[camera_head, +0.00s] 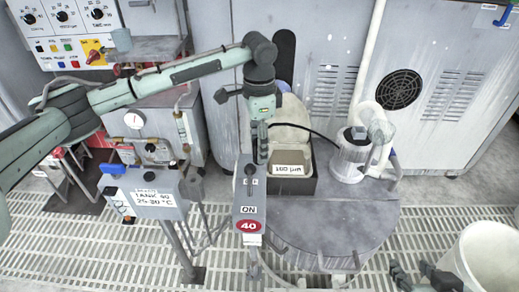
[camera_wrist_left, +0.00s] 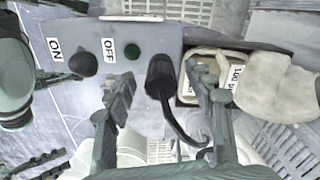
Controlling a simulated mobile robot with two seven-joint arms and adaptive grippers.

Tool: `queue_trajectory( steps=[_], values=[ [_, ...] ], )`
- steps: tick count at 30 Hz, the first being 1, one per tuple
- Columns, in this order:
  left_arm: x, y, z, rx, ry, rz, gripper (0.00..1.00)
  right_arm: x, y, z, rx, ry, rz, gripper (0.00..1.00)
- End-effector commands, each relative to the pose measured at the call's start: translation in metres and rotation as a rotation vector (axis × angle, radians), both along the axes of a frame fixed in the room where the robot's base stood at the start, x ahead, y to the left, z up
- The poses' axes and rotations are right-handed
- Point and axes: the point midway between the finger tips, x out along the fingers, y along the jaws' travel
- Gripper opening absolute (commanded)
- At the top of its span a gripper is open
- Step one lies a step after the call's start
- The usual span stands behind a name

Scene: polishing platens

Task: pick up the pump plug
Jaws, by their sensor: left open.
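The pump plug (camera_wrist_left: 160,76) is black with a black cable. In the left wrist view it stands at the edge of a grey switch box (camera_wrist_left: 130,35), between the spread fingers of my left gripper (camera_wrist_left: 158,88), with a gap on each side. In the head view my left gripper (camera_head: 260,142) hangs above the far end of the switch box (camera_head: 249,195); its fingers and the plug overlap there and are hard to separate. My right gripper (camera_head: 410,267) is at the lower right, its fingers apart and empty.
The box carries ON and OFF labels, a black knob (camera_wrist_left: 84,64) and a red 40 sign (camera_head: 248,226). A white bucket (camera_head: 490,255) stands at right.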

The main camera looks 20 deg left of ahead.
Motion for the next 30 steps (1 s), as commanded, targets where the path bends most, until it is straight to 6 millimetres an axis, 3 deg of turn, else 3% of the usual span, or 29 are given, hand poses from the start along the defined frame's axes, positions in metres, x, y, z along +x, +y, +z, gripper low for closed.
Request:
queue_trajectory(
  steps=[8, 21, 30],
  values=[
    [0.0003, 0.0002, -0.0022, 0.0, -0.001, 0.0, 0.52, 0.0017, 0.0018, 0.0017, 0.004, -0.01, 0.004, 0.4],
    [0.0006, 0.0, -0.0016, -0.001, -0.003, 0.0, 0.0, 0.0015, 0.0017, 0.0012, 0.004, -0.008, 0.003, 0.4],
    [0.0008, -0.0002, 0.0025, -0.002, -0.003, 0.0, 0.0, 0.0005, 0.0011, 0.001, 0.002, -0.003, 0.002, 0.4]
  ],
)
